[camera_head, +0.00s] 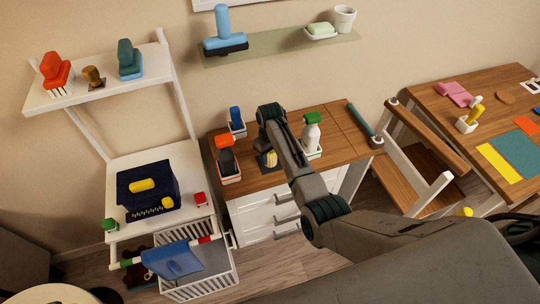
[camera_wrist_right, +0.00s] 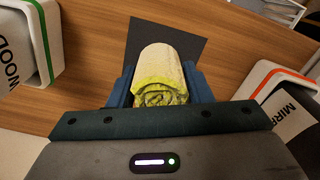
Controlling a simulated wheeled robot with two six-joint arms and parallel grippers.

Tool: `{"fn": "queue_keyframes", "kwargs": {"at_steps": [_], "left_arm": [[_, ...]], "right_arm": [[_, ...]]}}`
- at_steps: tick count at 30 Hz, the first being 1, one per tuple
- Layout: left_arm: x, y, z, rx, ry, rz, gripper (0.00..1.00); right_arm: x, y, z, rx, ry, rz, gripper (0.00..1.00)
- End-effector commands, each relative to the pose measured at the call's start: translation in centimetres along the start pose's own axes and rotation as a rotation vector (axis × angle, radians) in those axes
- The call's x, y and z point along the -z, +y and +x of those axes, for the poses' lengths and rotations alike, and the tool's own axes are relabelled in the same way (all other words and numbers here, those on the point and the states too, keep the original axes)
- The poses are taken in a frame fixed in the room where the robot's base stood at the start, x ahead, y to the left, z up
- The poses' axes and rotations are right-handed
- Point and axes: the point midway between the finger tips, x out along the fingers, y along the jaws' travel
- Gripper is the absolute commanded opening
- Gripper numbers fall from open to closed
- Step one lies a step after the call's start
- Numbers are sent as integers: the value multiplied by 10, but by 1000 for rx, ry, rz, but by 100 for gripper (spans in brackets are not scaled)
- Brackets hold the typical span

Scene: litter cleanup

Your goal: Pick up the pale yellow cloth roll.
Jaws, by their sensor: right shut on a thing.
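The pale yellow cloth roll (camera_wrist_right: 160,72) lies between the two fingers of my right gripper (camera_wrist_right: 161,88) in the right wrist view. The fingers press on it from both sides, and its spiral end faces the camera. A dark square mat (camera_wrist_right: 190,42) lies under or behind it on the wooden top; I cannot tell whether the roll is lifted. In the head view the roll (camera_head: 271,159) shows small below my right gripper (camera_head: 268,150), partly hidden by the arm. My left gripper is not in view.
A blue item (camera_head: 236,118) stands behind, below a wall shelf (camera_head: 280,43). A teal roller (camera_head: 361,119) lies at the counter's right edge.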

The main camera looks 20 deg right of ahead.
Motion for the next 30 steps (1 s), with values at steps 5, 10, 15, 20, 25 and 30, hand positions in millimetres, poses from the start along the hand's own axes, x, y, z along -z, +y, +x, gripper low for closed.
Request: {"fn": "queue_keyframes", "kwargs": {"at_steps": [5, 10, 15, 20, 25, 30], "left_arm": [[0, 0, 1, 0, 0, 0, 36], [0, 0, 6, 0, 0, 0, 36], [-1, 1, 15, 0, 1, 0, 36], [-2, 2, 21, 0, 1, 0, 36], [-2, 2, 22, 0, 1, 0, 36], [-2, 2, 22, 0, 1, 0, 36]], "right_arm": [[1, 0, -3, -1, 2, 0, 23], [1, 0, -25, -1, 5, 0, 23], [2, 0, -60, -2, 6, 0, 23], [1, 0, -86, -1, 4, 0, 23], [0, 0, -99, 0, 1, 0, 23], [0, 0, -101, 0, 0, 0, 23]]}}
